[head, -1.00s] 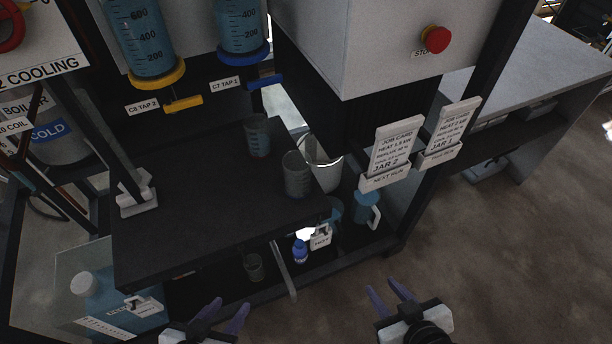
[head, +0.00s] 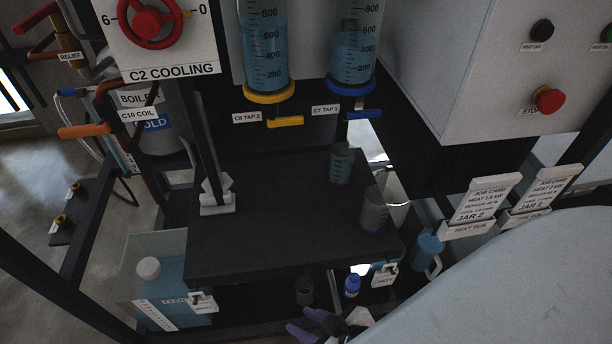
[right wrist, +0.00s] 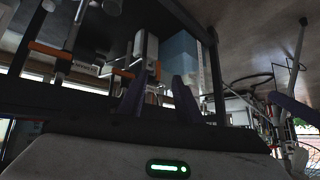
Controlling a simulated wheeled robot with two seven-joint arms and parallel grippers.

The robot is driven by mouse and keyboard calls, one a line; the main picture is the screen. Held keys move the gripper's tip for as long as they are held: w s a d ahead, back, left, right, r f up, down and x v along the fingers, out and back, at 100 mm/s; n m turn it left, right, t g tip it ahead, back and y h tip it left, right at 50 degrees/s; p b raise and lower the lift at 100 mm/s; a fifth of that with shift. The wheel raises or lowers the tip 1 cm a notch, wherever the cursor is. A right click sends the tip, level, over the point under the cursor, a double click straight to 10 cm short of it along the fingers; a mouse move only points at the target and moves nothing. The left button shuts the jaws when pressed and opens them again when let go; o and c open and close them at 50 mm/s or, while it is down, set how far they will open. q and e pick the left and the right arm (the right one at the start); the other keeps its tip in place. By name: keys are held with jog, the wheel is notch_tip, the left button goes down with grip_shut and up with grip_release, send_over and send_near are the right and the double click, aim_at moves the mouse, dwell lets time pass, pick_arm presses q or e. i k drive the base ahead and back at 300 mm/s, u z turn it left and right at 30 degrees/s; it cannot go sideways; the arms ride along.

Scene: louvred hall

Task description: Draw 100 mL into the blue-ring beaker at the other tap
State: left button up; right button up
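Two glass columns with blue liquid hang above a dark shelf (head: 270,245). C6 TAP 2 (head: 286,122) has a yellow collar and yellow handle; C7 TAP 1 (head: 364,115) has a blue collar and blue handle. One beaker (head: 340,165) stands on the shelf near and below the blue tap. A larger beaker (head: 375,212) stands at the shelf's right edge. My left gripper is out of view.
Below the shelf are a small dark beaker (head: 304,291), a blue bottle (head: 352,286) and a blue jug (head: 429,252). A feed tank (head: 172,285) stands lower left. A post (head: 207,150) rises at the shelf's left. Job cards (head: 486,202) stick out at right. My arm covers the lower right.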

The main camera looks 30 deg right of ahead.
aim_at(377, 199)
jog(key=u, duration=0.15)
jog(key=k, duration=1)
jog(key=z, duration=1.9)
jog(key=i, duration=0.5)
jog(key=z, duration=0.1)
